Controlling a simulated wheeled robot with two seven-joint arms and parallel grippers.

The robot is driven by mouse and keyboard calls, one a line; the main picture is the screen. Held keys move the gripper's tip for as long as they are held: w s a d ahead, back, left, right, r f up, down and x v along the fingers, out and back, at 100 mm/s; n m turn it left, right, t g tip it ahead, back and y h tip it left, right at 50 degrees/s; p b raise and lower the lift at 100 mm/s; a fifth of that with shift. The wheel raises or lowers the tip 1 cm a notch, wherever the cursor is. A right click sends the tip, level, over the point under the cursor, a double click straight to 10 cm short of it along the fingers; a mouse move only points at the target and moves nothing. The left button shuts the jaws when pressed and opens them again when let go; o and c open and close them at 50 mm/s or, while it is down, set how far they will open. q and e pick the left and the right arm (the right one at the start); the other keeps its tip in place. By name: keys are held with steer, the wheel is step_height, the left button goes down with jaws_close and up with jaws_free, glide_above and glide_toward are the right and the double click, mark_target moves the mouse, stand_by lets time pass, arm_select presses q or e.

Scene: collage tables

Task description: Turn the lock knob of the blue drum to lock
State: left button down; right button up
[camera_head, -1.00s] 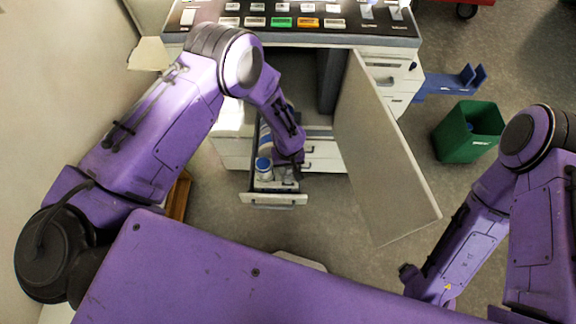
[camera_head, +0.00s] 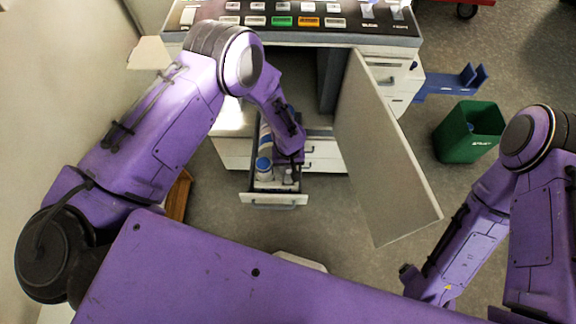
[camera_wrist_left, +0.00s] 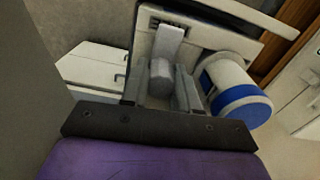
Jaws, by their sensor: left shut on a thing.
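I cannot tell for sure whether this is the blue drum. My left gripper (camera_wrist_left: 163,88) is shut on a pale grey piece (camera_wrist_left: 161,72) between its two grey fingers. The piece is beside the cylinder; I cannot tell whether it is the lock knob. In the head view my left wrist covers this grip. My right gripper is out of view; only its arm shows.
The open drawer (camera_head: 273,199) sits under a counter with a button panel (camera_head: 290,20). An open cabinet door (camera_head: 385,150) stands to its right. A green bin (camera_head: 470,132) and a blue holder (camera_head: 452,82) are farther right.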

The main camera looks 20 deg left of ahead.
arm_select(q)
steer(key=shift+m, duration=0.3)
steer(key=shift+m+b, duration=0.45)
steer(key=shift+m, duration=0.95)
steer(key=shift+m+b, duration=0.45)
steer(key=shift+m, duration=3.85)
steer(key=shift+b, duration=0.3)
steer(key=shift+m, duration=2.4)
steer(key=c, duration=0.8)
jaws_free()
steer(key=shift+c, duration=0.2)
steer(key=shift+r, duration=0.15)
step_height(320, 180, up, 10)
steer(key=shift+r+b, duration=0.2)
steer(key=shift+b, duration=0.2)
